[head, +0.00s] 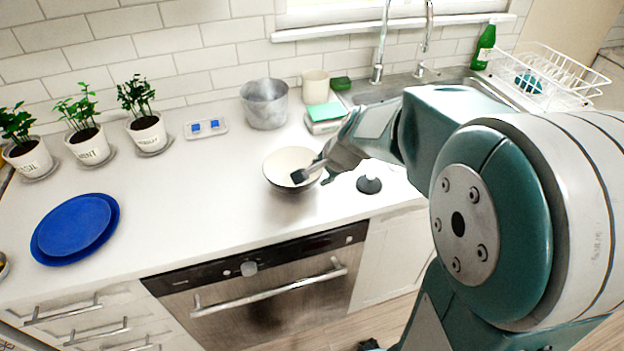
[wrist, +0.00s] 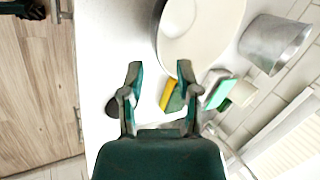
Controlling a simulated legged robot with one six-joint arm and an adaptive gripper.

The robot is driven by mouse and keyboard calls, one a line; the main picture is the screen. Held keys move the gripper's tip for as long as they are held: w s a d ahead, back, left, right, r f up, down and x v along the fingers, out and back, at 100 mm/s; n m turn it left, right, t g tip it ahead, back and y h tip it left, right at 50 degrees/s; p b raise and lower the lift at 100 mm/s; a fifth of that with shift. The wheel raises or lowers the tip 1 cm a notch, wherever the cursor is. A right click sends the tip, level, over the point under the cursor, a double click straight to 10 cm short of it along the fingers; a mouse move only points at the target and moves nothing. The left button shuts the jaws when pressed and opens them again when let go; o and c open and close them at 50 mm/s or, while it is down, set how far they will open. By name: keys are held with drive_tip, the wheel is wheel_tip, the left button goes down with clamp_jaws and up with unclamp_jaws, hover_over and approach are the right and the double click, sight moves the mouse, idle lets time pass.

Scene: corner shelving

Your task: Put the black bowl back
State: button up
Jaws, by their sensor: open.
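The bowl (head: 285,162) stands upright on the white counter, with a pale inside and a dark outside. It also shows in the wrist view (wrist: 205,28), cut off by the top edge. My gripper (head: 311,177) is open and empty at the bowl's near right side. In the wrist view my gripper (wrist: 160,68) has its right fingertip overlapping the bowl's rim and its left fingertip outside the bowl. I cannot tell whether either finger touches it.
A dark knob-like object (head: 369,184) stands right of the bowl. A grey metal pot (head: 264,104), a cream cup (head: 315,86) and sponges (head: 324,113) are behind. Blue plates (head: 75,228) and potted herbs (head: 90,146) are left. The sink (head: 390,84) is back right.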

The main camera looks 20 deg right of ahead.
drive_tip(key=s+a+r+n+h, duration=0.1)
drive_tip(key=s+r+n, duration=0.3)
drive_tip(key=s, duration=0.6)
drive_tip(key=s+a+r+n+h, duration=0.1)
drive_tip(key=s+r+n, duration=0.3)
drive_tip(key=s+n, duration=0.5)
drive_tip(key=shift+s+a+r+n, duration=0.15)
drive_tip(key=shift+s+a+n, duration=0.15)
drive_tip(key=shift+s+a, duration=0.55)
drive_tip(key=shift+s+d, duration=0.1)
drive_tip(key=shift+d, duration=0.15)
